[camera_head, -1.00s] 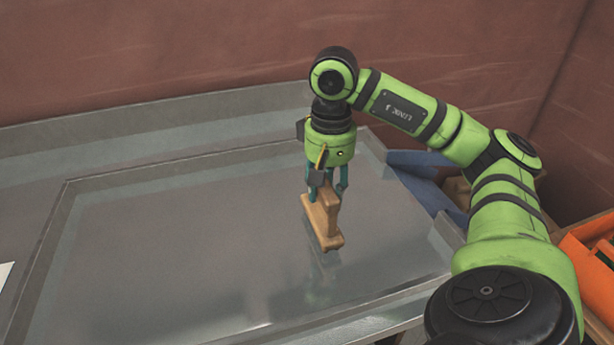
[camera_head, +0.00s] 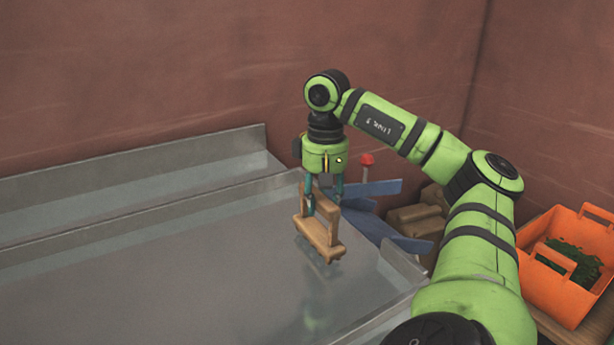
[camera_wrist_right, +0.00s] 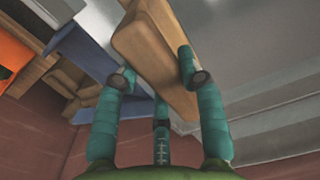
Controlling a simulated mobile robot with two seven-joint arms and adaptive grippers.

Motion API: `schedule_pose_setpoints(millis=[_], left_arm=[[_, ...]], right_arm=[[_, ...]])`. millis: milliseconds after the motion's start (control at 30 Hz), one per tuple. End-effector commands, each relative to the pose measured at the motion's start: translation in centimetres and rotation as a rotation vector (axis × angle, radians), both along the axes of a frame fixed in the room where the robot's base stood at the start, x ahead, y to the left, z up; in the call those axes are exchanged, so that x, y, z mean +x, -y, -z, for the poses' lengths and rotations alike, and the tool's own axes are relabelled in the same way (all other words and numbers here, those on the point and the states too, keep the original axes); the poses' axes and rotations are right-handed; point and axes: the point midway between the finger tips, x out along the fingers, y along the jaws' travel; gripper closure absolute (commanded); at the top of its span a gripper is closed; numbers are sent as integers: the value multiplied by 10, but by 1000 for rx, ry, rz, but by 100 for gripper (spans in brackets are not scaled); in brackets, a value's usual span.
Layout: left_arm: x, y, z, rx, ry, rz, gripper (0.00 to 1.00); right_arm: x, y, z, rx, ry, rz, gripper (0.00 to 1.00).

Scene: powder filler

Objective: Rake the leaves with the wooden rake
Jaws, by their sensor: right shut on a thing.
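In the right wrist view the rake (camera_wrist_right: 155,50) sits between the teal fingers of the gripper (camera_wrist_right: 158,80). Dark green leaves (camera_head: 575,256) lie in the orange crate (camera_head: 560,296) at the right. No leaves show on the visible part of the tray. My left gripper is not in view.
Blue slats (camera_head: 375,215) and a red-topped post (camera_head: 366,160) stand just beyond the tray's right end. Brown wooden pieces (camera_head: 418,217) lie behind them. A reddish-brown wall (camera_head: 130,80) rises behind. The tray's left part is clear.

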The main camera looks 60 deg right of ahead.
Motion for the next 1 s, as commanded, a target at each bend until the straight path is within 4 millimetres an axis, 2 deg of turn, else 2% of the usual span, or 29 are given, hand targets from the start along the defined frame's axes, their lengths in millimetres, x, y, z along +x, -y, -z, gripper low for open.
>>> schedule_pose_setpoints(millis=[333, 367, 400, 700, 1000], left_arm=[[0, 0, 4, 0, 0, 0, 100], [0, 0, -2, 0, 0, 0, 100], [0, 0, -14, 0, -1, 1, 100], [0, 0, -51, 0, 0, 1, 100], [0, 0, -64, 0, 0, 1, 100]], right_arm=[[-14, 48, -1, -1, 0, 5, 100], [-15, 50, -6, -1, 0, 3, 100], [-14, 48, -17, -2, 1, 0, 100], [-13, 48, -53, -1, 2, 0, 100], [-13, 47, -65, -1, 0, 0, 100]])
